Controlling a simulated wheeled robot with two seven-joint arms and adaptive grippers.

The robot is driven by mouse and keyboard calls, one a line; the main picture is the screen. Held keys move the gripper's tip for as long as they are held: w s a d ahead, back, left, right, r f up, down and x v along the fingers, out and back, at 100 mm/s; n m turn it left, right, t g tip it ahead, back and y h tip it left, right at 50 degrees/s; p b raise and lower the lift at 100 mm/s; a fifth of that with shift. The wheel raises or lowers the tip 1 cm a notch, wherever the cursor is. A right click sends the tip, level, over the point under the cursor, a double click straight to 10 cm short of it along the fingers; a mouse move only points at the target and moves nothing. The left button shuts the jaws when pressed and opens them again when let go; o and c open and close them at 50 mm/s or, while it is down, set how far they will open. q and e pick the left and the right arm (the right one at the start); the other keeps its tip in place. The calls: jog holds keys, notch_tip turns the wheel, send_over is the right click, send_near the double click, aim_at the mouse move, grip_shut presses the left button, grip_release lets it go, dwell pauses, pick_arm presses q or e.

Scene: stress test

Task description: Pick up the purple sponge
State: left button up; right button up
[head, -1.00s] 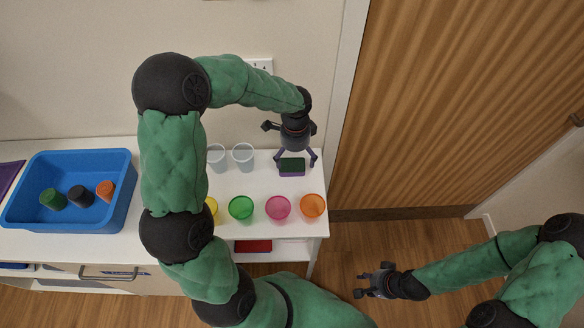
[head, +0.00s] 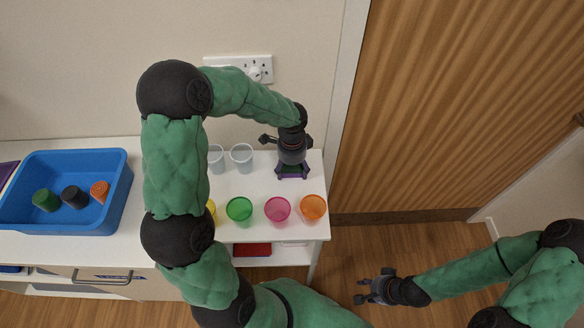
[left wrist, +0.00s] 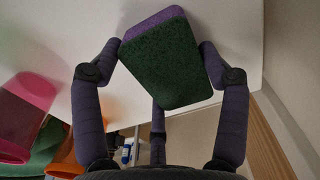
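The purple sponge with a dark green scouring face (left wrist: 165,62) lies on the white worktop (left wrist: 65,30), green face up. In the head view the sponge (head: 292,175) is mostly covered by my left gripper (head: 292,172), near the worktop's right end. In the left wrist view my left gripper (left wrist: 160,62) is open, with a finger on each side of the sponge and close to its edges. I cannot tell whether the fingers touch it. The sponge sits slightly turned between them. My right gripper (head: 368,287) is over the floor, away from the worktop, apparently open and empty.
Green (head: 239,209), pink (head: 278,209) and orange (head: 313,207) cups stand in front of the sponge, with a yellow one partly hidden. Two clear cups (head: 241,157) stand to its left. A blue tray (head: 113,205) with several items is far left. A wall socket (head: 238,67) is behind.

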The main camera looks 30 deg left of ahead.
aim_at(292, 169)
pick_arm(q)
jog(key=shift+r, duration=0.1)
dwell(0.3)
jog(key=shift+r+p, duration=0.45)
jog(key=shift+r, duration=0.1)
notch_tip(292, 169, up, 2)
jog(key=shift+r+p, duration=0.25)
jog(key=shift+p, duration=0.5)
jog(key=s+d+r+p, duration=0.2)
jog(key=s+r, duration=0.2)
jog(key=r, duration=0.1)
jog(key=shift+d+r, duration=0.15)
jog(key=shift+d, duration=0.1)
jog(key=s+d+r+p, duration=0.1)
jog(key=s, duration=0.1)
jog(key=s+d+r, duration=0.1)
jog(key=s+d, duration=0.1)
jog(key=s, duration=0.1)
jog(key=s+d+r+p, duration=0.1)
jog(key=s+d+r, duration=0.1)
jog(key=s, duration=0.1)
jog(key=shift+p, duration=0.3)
jog(key=shift+f, duration=0.1)
